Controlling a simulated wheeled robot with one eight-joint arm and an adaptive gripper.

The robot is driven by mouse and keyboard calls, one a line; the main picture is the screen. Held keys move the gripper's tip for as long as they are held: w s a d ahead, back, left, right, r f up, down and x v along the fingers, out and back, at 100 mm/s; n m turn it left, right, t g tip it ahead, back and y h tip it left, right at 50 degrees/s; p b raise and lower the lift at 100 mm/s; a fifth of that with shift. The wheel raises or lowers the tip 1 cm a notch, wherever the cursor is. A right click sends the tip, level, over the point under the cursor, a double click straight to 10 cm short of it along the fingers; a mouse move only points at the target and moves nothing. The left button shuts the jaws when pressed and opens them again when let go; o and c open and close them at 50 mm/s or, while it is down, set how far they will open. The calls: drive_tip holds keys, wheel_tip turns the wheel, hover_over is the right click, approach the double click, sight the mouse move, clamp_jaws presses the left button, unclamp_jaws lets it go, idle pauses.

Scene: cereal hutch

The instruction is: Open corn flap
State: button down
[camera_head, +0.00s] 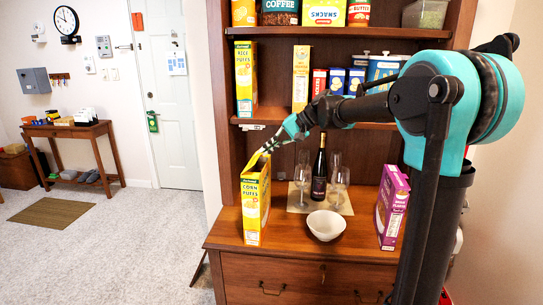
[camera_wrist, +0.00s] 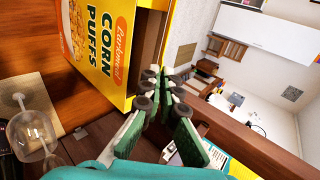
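The yellow corn puffs box (camera_head: 252,215) stands upright at the left front of the hutch counter. A yellow flap (camera_head: 251,162) sticks up at its top. My gripper (camera_head: 264,149) is just above the box top, reaching down from the upper right. In the wrist view, the box (camera_wrist: 95,40) lies sideways in the picture, with its brown top opening beside the fingers. The green fingers with dark rollers show here too (camera_wrist: 160,90). A narrow gap shows between the fingertips, and I see nothing clearly held. Whether a fingertip touches the flap, I cannot tell.
A white bowl (camera_head: 326,225) sits right of the box, with wine glasses (camera_head: 340,187) and a dark bottle (camera_head: 319,175) behind it. A purple box (camera_head: 392,207) stands at the right. A shelf with a rice puffs box (camera_head: 246,80) is above.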

sight(255, 158)
drive_tip(key=a+r+h, duration=0.1)
drive_tip(key=a+h, duration=0.1)
drive_tip(key=h, duration=0.1)
drive_tip(key=shift+r, duration=0.35)
drive_tip(key=a+h, duration=0.1)
drive_tip(key=a+r+h, duration=0.1)
drive_tip(key=h, duration=0.1)
drive_tip(key=shift+w+a+r+g+h, duration=0.1)
drive_tip(key=shift+w+a+g+h, duration=0.1)
drive_tip(key=shift+a+g+h, duration=0.15)
drive_tip(key=shift+w+a+r+h, duration=0.15)
drive_tip(key=shift+a+h, duration=0.95)
drive_tip(key=shift+h, duration=0.15)
drive_tip(key=shift+a, duration=0.6)
